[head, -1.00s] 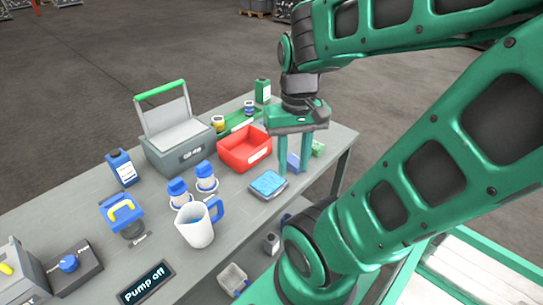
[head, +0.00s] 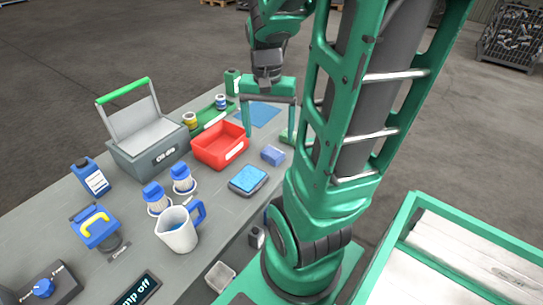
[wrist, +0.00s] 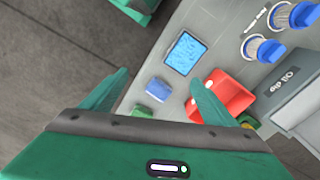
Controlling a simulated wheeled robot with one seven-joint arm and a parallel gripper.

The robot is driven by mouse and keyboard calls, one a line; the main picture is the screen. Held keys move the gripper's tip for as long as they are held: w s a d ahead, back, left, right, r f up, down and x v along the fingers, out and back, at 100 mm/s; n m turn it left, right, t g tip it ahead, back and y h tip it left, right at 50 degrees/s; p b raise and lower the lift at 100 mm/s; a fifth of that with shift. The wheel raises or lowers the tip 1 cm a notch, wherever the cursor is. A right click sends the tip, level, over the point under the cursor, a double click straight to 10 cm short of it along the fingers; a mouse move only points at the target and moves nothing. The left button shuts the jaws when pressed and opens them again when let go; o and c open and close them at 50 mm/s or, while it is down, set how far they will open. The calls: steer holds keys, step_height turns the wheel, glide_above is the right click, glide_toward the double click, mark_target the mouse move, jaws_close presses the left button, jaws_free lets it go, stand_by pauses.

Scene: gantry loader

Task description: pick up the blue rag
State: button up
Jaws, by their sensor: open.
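The blue rag (head: 260,114) is a flat blue sheet lying near the far end of the grey table in the head view, partly behind my gripper. I cannot make it out in the wrist view. My gripper (head: 269,136) is open and empty, fingers pointing down. In the head view, the rag shows between and behind its fingers. Whether the fingertips touch anything is unclear. The open fingers also show in the wrist view (wrist: 156,88).
A red bin (head: 219,160) stands left of my gripper. A small blue block (head: 272,155) and a blue-topped tray (head: 249,180) lie nearer. A grey box (head: 150,157), blue-lidded containers (head: 183,178) and a jug (head: 177,229) crowd the left. Floor lies beyond the table edge.

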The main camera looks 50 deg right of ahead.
mark_target(272, 152)
steer(key=w+d+f+m, duration=0.6)
steer(key=d, duration=0.3)
steer(key=f, duration=1.1)
steer(key=shift+d, duration=0.2)
steer(key=shift+r, duration=0.1)
steer(key=c, duration=1.1)
